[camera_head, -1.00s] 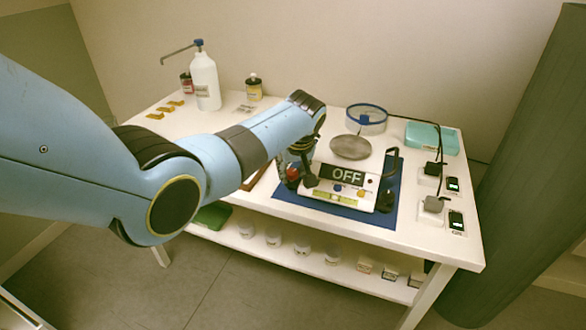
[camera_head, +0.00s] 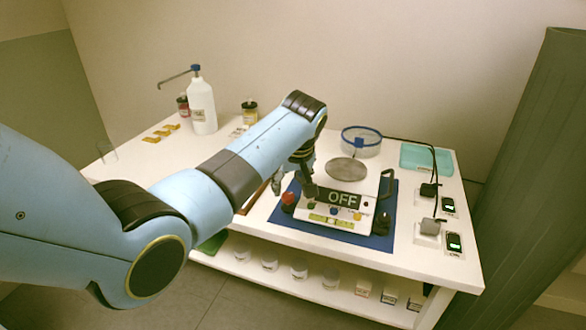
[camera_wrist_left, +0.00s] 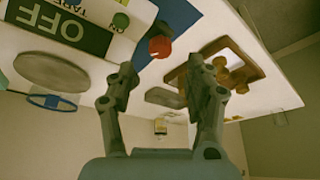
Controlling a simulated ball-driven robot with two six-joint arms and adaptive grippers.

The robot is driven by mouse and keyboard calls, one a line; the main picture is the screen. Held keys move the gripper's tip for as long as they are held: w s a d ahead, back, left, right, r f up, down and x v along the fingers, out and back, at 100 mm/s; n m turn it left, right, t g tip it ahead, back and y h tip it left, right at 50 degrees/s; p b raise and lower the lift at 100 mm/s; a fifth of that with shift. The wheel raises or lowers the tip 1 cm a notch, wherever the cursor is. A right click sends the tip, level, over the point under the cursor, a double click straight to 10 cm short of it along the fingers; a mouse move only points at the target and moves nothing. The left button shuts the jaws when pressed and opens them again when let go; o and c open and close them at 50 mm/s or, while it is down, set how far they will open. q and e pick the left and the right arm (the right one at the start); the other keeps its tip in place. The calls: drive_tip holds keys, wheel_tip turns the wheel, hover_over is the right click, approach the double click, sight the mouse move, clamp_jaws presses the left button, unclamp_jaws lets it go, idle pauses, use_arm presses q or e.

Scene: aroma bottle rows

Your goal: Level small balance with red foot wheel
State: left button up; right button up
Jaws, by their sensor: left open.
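The small white balance (camera_head: 350,212) stands on a blue mat, its dark display (camera_head: 342,199) reading OFF. A round grey pan (camera_head: 346,169) sits on top and a yellow-green level strip (camera_head: 331,222) is on its front. The red foot wheel (camera_head: 289,198) is at its left front corner; the wheel also shows in the left wrist view (camera_wrist_left: 160,47). My left gripper (camera_head: 293,187) is open and empty, just above the red wheel. In the wrist view its fingers (camera_wrist_left: 161,70) spread apart, with the wheel beyond the tips. The level's bubble is too small to read.
A brown wooden holder (camera_wrist_left: 222,68) lies beside the mat, near my gripper. A clear ring with blue rim (camera_head: 361,141) stands behind the balance. A white pump bottle (camera_head: 202,107) is at back left. Black cables and small devices (camera_head: 454,243) lie at right.

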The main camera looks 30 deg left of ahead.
use_arm(q)
drive_tip(key=v, duration=0.6)
drive_tip(key=shift+s+r, duration=0.1)
drive_tip(key=s+f+m+g+b, duration=0.2)
drive_tip(key=s+f+g, duration=0.1)
drive_tip(key=s+f, duration=1.2)
drive_tip(key=s+f+m+g+b, duration=0.1)
drive_tip(key=s+f+g+b, duration=0.1)
drive_tip(key=s+f, duration=1.35)
drive_tip(key=s+f+m+t+h, duration=0.1)
drive_tip(key=s+f+m, duration=0.2)
drive_tip(key=s+f, duration=0.5)
drive_tip(key=s+d+f+m+t+h+b, duration=0.1)
drive_tip(key=s+f+m, duration=0.3)
drive_tip(key=s+f, duration=0.5)
drive_tip(key=shift+s+f+t+h, duration=0.2)
drive_tip(key=shift+s+t+h, duration=0.15)
drive_tip(key=shift+s, duration=2.2)
drive_tip(key=shift+w+d, duration=0.1)
